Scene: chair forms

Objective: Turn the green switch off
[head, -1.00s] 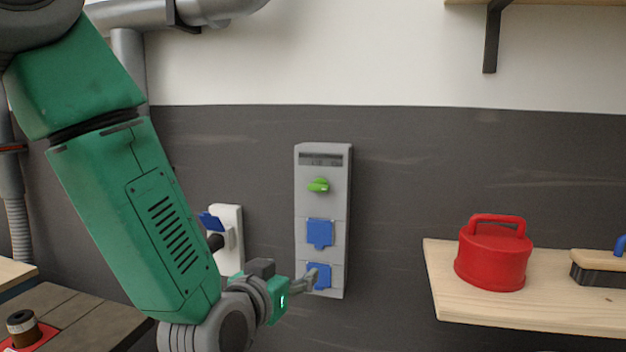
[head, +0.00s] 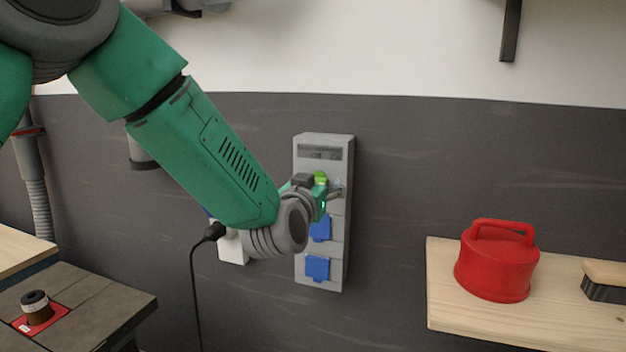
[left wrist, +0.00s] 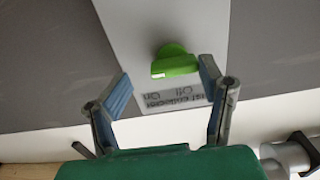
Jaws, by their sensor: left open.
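The green switch (head: 320,177) is a knob on the upper part of a grey wall box (head: 308,258). My left gripper (head: 332,190) is at the box front, beside the switch and partly over it. In the left wrist view the green switch (left wrist: 176,64) shows between the two open fingers of my left gripper (left wrist: 166,74), closer to the right finger. Whether that finger touches it is unclear. A label (left wrist: 172,97) with "Off" and "On" appears upside down beside the knob. My right gripper is out of view.
Two blue socket covers (head: 318,268) sit low on the box. A white socket (head: 232,248) with a black plug (head: 213,232) and hanging cable is to its left. A wooden shelf (head: 445,285) with a red canister (head: 497,262) and a brush (head: 605,285) is at right.

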